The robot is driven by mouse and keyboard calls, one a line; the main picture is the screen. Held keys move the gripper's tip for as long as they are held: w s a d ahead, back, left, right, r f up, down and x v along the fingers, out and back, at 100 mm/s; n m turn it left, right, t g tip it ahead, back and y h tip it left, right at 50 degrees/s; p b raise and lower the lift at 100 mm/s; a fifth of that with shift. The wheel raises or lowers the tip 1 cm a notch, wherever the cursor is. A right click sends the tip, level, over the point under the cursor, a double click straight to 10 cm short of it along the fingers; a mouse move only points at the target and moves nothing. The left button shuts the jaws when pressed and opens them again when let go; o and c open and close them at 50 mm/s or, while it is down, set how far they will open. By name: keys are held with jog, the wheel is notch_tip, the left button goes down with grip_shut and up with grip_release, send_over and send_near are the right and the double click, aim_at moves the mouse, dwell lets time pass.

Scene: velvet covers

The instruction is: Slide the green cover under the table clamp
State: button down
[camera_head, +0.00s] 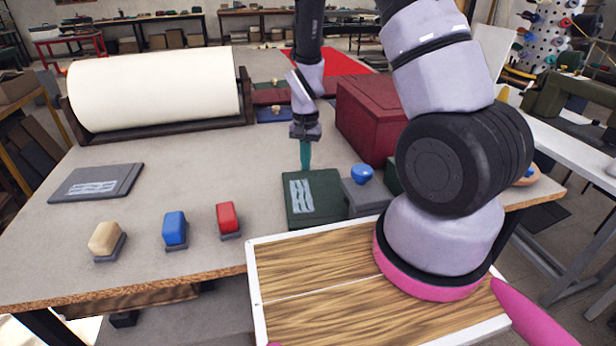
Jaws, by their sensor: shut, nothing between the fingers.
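The dark green cover (325,196) lies on the table in the middle, with a pale wavy patch on its left part. A grey block with a blue knob (361,174), which looks like the table clamp, stands at its right edge. I cannot tell whether any of the cover is under it. My gripper (306,166) points down with its teal fingers shut and empty, at the cover's far edge. Whether the fingertips touch the cover is not clear. Another dark green piece (393,176) shows right of the clamp, partly hidden by my arm.
A dark red box (375,120) stands behind the clamp. A large cream roll (155,88) lies at the back left. A grey cover (96,182) and tan (104,238), blue (175,228) and red (228,218) handled blocks sit left. Table between them is clear.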

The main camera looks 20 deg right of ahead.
jog(key=shift+s, duration=0.2)
notch_tip(320, 180, up, 7)
jog(key=w, duration=0.1)
dwell(0.4)
jog(key=s+d+r+t+y, duration=0.1)
jog(key=s+d+r+t, duration=0.1)
jog(key=r, duration=0.8)
jog(key=s+d+r+t+y, duration=0.1)
jog(key=s+r, duration=0.2)
jog(key=r, duration=0.7)
jog(key=s+d+r+n+t, duration=0.1)
jog(key=s+d+r+t, duration=0.2)
jog(key=s+r, duration=0.9)
jog(key=shift+s+r+n+t, duration=0.2)
jog(key=shift+s+n+t, duration=0.2)
jog(key=shift+s+t, duration=0.2)
jog(key=shift+w, duration=0.1)
